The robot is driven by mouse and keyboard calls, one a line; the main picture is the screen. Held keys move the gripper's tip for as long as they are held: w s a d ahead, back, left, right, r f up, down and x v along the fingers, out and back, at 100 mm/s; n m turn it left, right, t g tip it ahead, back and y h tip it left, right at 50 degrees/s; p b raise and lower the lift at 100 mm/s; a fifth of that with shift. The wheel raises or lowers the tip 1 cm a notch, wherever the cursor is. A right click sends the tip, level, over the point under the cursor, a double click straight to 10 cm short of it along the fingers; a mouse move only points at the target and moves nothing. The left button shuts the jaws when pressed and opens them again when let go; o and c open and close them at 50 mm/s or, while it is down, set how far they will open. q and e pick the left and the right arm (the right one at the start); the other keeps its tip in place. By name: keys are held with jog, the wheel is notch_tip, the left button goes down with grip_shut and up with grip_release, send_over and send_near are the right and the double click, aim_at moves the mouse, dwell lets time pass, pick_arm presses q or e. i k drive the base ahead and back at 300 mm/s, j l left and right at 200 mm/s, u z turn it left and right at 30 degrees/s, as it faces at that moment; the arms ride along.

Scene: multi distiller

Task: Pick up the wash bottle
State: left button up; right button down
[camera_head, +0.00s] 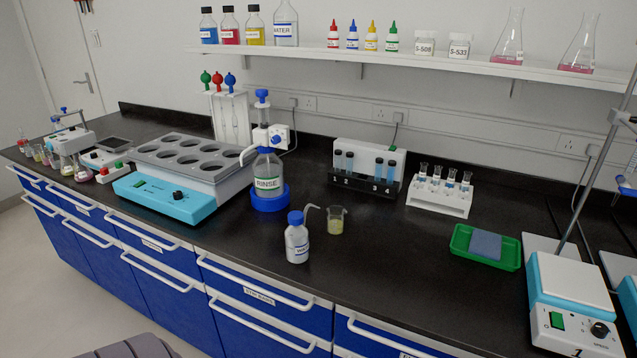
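The wash bottle (297,242) stands upright on the black bench, near its front edge, in the head view. It has a blue cap, a pale body with a partly legible label, and a thin bent spout pointing right. Nothing is holding it. Neither of my grippers is in view.
A small beaker (336,222) of yellowish liquid stands just right of the wash bottle, near its spout. The RINSE bottle (268,174) stands behind left in a blue base. A vial rack (364,187) is behind right. Bare bench (400,262) lies to the right, before the green tray (484,262).

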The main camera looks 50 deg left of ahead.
aim_at(297, 238)
jog(key=u, duration=1.55)
